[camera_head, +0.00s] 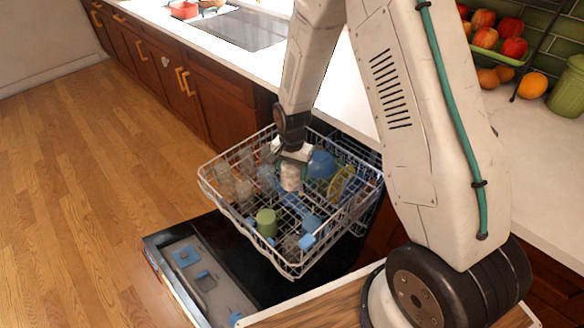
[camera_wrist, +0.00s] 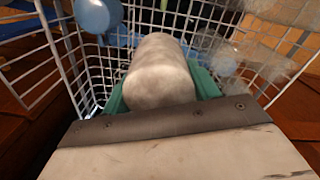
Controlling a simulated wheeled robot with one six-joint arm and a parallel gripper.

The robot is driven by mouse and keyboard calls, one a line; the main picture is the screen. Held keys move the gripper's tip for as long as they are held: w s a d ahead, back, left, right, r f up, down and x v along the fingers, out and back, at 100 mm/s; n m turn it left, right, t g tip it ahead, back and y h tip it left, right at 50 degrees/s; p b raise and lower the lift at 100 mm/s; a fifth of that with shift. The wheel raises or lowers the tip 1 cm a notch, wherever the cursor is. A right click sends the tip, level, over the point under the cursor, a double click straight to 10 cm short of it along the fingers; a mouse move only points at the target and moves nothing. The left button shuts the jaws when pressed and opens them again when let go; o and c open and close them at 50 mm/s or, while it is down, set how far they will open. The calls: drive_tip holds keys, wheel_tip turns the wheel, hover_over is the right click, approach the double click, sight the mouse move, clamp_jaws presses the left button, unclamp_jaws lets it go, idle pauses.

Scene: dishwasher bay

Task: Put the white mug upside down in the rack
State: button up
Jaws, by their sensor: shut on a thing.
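The white mug (camera_head: 291,177) is held by my gripper (camera_head: 294,157), over the middle of the rack (camera_head: 230,210). In the wrist view the mug (camera_wrist: 160,72) fills the space between the teal fingers of my gripper (camera_wrist: 160,88), which are shut on it. Its rounded, greyish closed end faces the wrist camera, so its opening seems to point down, away from the gripper. I cannot tell if its lower edge touches the rack. The wire of the rack (camera_wrist: 62,50) shows around it in the wrist view.
A blue bowl or cup (camera_head: 321,164) and a yellow dish (camera_head: 340,183) stand right of the mug. Clear glasses (camera_head: 232,185) stand on the left. A green cup (camera_head: 266,222) is nearer the front. The open dishwasher door (camera_head: 200,275) lies below the rack; the counter edge is behind.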

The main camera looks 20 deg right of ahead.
wheel_tip(320, 180, down, 14)
drive_tip(key=shift+d+f, duration=0.1)
idle(0.7)
drive_tip(key=shift+f, duration=0.55)
idle(0.5)
drive_tip(key=o, duration=1.1)
drive_tip(key=shift+c, duration=0.2)
wheel_tip(320, 180, up, 8)
drive_tip(key=shift+s+f, duration=0.1)
drive_tip(key=s+d+r+n, duration=0.1)
drive_tip(key=s+r+n, duration=0.2)
drive_tip(key=s+r, duration=0.6)
drive_tip(key=s+r+n+t, duration=0.1)
drive_tip(key=s+r+n, duration=0.2)
drive_tip(key=s+r, duration=0.7)
drive_tip(key=s+d+r+n, duration=0.1)
drive_tip(key=s+r+n, duration=0.2)
drive_tip(key=s+r, duration=0.7)
wheel_tip(320, 180, up, 14)
drive_tip(key=shift+s+d+f, duration=0.15)
drive_tip(key=shift+s+d, duration=0.05)
drive_tip(key=shift+d, duration=0.1)
